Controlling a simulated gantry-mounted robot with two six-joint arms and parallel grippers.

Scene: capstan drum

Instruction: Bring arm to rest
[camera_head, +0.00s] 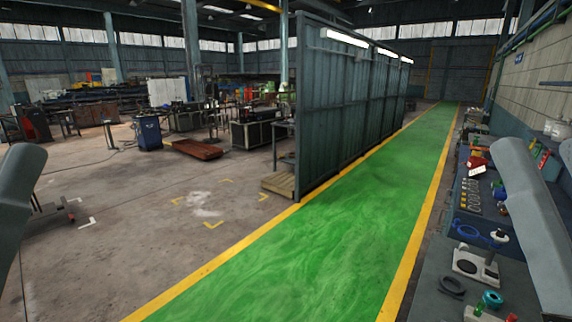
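A grey link of my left arm (18,195) stands at the left edge of the head view, cut off by the frame. A grey link of my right arm (530,215) slants down at the right edge, in front of the workbench. Both grippers are outside the view, so whether they are open or shut, or hold anything, is hidden. No capstan drum can be made out.
A workbench (428,290) on the right carries a blue ring tool (467,231), a grey device (476,267) and a dark ring (452,286). A green walkway (330,235) runs clear beside a tall metal partition (335,115). Open concrete floor lies left.

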